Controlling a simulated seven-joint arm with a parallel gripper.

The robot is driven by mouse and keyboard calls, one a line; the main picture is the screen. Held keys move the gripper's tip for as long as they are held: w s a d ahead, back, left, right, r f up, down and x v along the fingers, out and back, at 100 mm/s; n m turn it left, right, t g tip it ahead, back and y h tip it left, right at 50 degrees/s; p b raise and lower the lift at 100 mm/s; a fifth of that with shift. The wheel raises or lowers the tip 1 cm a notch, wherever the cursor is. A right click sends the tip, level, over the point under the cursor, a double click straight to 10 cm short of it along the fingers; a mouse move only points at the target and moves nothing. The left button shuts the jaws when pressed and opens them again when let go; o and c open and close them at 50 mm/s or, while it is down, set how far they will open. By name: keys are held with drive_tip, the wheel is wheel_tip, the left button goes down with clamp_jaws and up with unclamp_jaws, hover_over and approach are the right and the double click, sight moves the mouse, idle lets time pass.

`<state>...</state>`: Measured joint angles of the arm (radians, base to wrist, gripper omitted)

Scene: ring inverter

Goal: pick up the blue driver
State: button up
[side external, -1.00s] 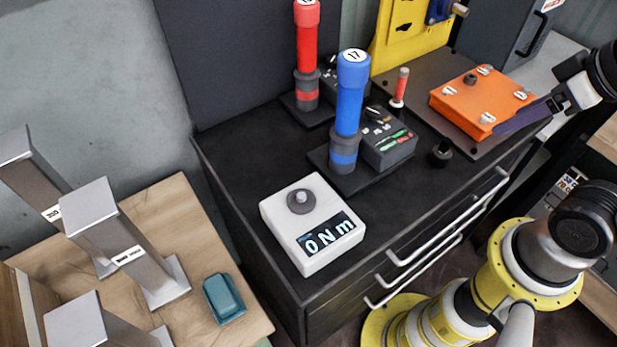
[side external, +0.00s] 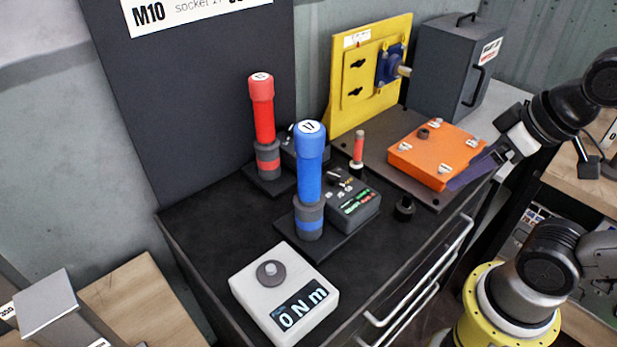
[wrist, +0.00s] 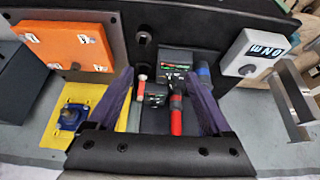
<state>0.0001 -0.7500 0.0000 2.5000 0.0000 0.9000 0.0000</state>
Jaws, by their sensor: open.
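The blue driver (side external: 308,170), marked 17 on its cap, stands upright in a dark holder on the black cabinet top. In the wrist view it shows as a small blue part (wrist: 204,72), mostly hidden behind the right finger. My gripper (wrist: 165,85) is open and empty, with two purple fingers spread wide. In the side view, one purple finger (side external: 472,172) shows beside the orange box, well to the right of the blue driver. The other finger is hidden there.
A red driver (side external: 263,115) stands behind the blue one. A white torque meter (side external: 250,290) reading 0 Nm is in front. The orange box (side external: 425,155), yellow panel (side external: 345,100) and a dark case (side external: 440,70) are at the right. A small red-handled tool (side external: 358,145) stands between.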

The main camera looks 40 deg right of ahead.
sight(309, 174)
drive_tip(key=w+d+f+n+t+h, duration=0.1)
drive_tip(key=w+d+t, duration=0.15)
drive_tip(key=w, duration=0.35)
drive_tip(key=w+d+f+n+t+h, duration=0.1)
drive_tip(key=w+d, duration=0.2)
drive_tip(key=w, duration=0.3)
drive_tip(key=w+a+f+n+t+y, duration=0.1)
drive_tip(key=w+a+f+n+y, duration=0.2)
drive_tip(key=y, duration=0.1)
drive_tip(key=w+a+f+n+t+y, duration=0.2)
drive_tip(key=w+a+f+n+y, duration=0.1)
drive_tip(key=a+f, duration=0.1)
drive_tip(key=shift+w+a+f+n+y, duration=0.1)
drive_tip(key=shift+w+a+n+y, duration=0.2)
drive_tip(key=shift+w+y, duration=0.1)
drive_tip(key=s+a+y, duration=0.2)
drive_tip(key=a+y, duration=0.1)
drive_tip(key=shift+s+a+n+y, duration=0.1)
drive_tip(key=shift+a+n+y, duration=0.05)
drive_tip(key=shift+n+y, duration=0.15)
drive_tip(key=w+a+r+y, duration=0.2)
drive_tip(key=w+a, duration=0.5)
drive_tip(key=a, duration=0.4)
drive_tip(key=shift+a+r+t+y, duration=0.15)
drive_tip(key=shift+a+t+y, duration=0.25)
drive_tip(key=shift+y, duration=0.3)
